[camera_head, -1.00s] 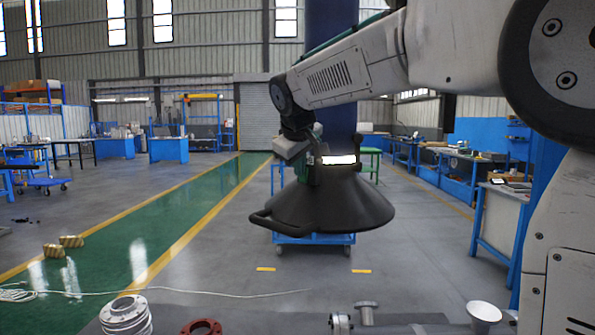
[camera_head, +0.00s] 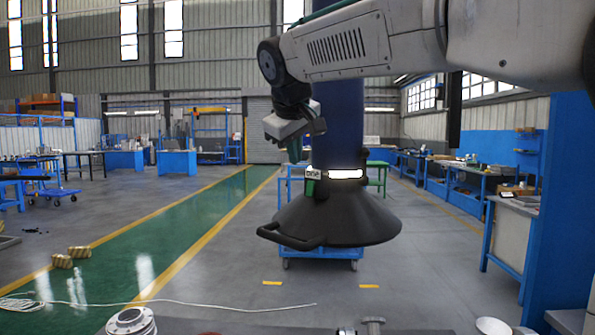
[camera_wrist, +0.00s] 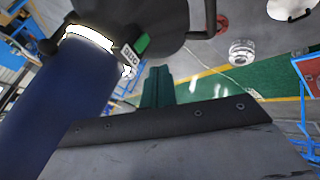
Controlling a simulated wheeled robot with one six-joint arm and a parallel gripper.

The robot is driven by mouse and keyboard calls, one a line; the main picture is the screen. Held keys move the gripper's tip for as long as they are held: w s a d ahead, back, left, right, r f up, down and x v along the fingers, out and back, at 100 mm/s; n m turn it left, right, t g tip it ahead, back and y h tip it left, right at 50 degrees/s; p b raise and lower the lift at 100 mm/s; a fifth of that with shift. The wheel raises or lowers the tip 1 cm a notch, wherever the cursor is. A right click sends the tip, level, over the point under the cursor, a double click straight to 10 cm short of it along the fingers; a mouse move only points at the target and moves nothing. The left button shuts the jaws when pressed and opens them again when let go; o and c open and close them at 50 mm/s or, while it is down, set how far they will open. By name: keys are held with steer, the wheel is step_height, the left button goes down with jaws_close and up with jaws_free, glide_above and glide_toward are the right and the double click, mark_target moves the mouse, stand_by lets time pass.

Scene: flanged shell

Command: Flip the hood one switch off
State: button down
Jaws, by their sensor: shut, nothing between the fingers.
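A black cone-shaped hood (camera_head: 345,215) with a loop handle hangs at the middle of the head view, under a thick blue hose. A bright white band (camera_head: 345,174) circles its neck. A small labelled switch box (camera_head: 313,174) sits on the neck's left side; it also shows in the wrist view (camera_wrist: 131,53), beside a green block (camera_wrist: 141,43). A small pale, lever-like part (camera_wrist: 127,72) shows beside the box; its position is unclear. My gripper (camera_head: 294,152) is shut and empty, just above and left of the box, seemingly apart from it. Its green fingers (camera_wrist: 157,88) show in the wrist view.
A blue cart (camera_head: 320,262) stands behind the hood. A ringed metal flange (camera_head: 130,322) is at the lower left, near a white cable (camera_head: 200,305) on the floor. Blue workbenches (camera_head: 465,185) line the right side. The space left of the hood is open.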

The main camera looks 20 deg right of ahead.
steer(key=shift+v, duration=1.1)
steer(key=shift+d, duration=0.1)
steer(key=s+d+f+m+g+y, duration=0.1)
steer(key=s+f+m+g, duration=0.1)
steer(key=s+f, duration=1.2)
steer(key=s+d+f+m+g+y, duration=0.2)
steer(key=s+f+g, duration=0.1)
steer(key=s+f, duration=1.2)
steer(key=s, duration=0.4)
steer(key=shift+m, duration=0.3)
steer(key=shift+d, duration=0.1)
